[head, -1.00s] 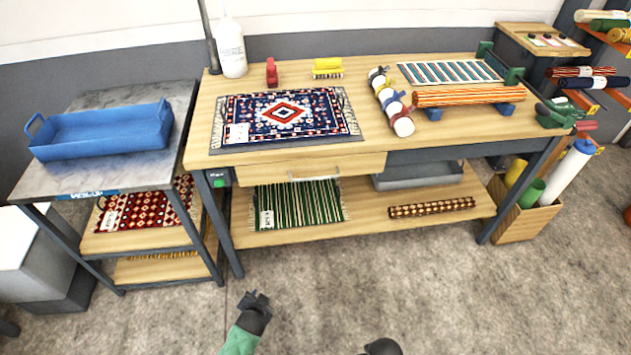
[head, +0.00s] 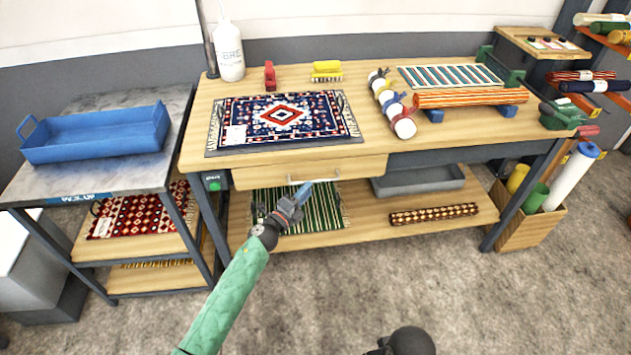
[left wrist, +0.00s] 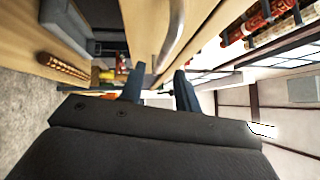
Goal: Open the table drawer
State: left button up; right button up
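The table drawer (head: 260,178) has a pale wood front under the tabletop and looks shut. Its thin silver handle (head: 328,178) runs level along the front. My left gripper (head: 303,193) is just below and in front of the handle. In the left wrist view its two dark fingers (left wrist: 159,90) are apart with nothing held between them. The handle (left wrist: 173,38) shows just beyond the fingertips there, and I see no clear contact. My right gripper's fingers are not seen; only a dark rounded part of mine shows at the bottom edge.
The worktable (head: 450,130) carries a patterned rug (head: 282,115), a red tool (head: 270,76), a yellow brush (head: 327,70) and rolled rugs. A green striped rug (head: 325,210) lies on its lower shelf (head: 370,220). A blue tray (head: 95,140) is on the left side table. The front floor is clear.

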aim_at(315, 181)
pick_arm(q)
jog(key=shift+p+x, duration=0.45)
jog(key=shift+x, duration=2.35)
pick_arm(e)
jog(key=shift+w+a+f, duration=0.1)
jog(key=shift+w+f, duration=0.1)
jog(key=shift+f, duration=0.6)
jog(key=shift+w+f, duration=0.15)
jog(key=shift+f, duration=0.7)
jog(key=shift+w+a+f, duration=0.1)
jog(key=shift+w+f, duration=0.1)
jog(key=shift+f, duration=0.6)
pick_arm(q)
grip_shut()
